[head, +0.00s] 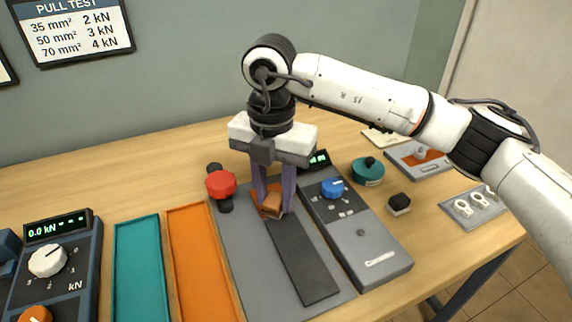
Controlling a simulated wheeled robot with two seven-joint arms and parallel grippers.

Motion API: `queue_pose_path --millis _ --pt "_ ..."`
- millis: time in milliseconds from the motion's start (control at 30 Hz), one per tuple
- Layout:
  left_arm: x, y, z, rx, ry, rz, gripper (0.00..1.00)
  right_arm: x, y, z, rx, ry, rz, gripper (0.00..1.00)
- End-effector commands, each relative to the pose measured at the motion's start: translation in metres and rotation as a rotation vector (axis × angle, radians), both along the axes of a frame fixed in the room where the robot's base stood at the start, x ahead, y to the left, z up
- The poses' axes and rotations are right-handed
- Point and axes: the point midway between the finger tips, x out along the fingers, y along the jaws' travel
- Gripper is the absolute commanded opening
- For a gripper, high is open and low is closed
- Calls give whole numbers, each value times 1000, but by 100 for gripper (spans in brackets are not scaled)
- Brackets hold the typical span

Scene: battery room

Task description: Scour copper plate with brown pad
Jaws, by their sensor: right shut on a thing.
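My right gripper (273,205) points down at the far part of a grey board and is shut on the brown pad (271,208), a small block between its fingertips. A little orange-copper surface, which looks like the copper plate (258,193), shows behind and beside the fingers. The pad is over or against it; I cannot tell whether they touch. The fingers and pad hide most of the plate. My left gripper is out of view.
The grey board (240,250) carries a dark strip (302,260) and a red-knobbed clamp (221,185). A grey meter (365,240) with a blue knob stands close on the right. Teal (138,270) and orange (198,260) trays lie left. The table's back left is clear.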

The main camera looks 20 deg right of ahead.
Motion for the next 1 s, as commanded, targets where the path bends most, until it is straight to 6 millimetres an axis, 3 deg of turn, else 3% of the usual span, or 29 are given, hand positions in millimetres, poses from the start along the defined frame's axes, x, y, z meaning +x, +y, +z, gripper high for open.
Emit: queue_pose_path --millis 67,133,200,733,1000 --pt "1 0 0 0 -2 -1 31 -2 2 -1 -2 3 6 10" --pt "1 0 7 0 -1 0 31 -2 2 6 -2 3 6 10" --pt "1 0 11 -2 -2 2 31 -1 3 27 1 -2 8 10" --pt "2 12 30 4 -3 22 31 0 6 72 1 -1 15 10" --pt "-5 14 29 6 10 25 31 0 7 82 1 1 16 10"
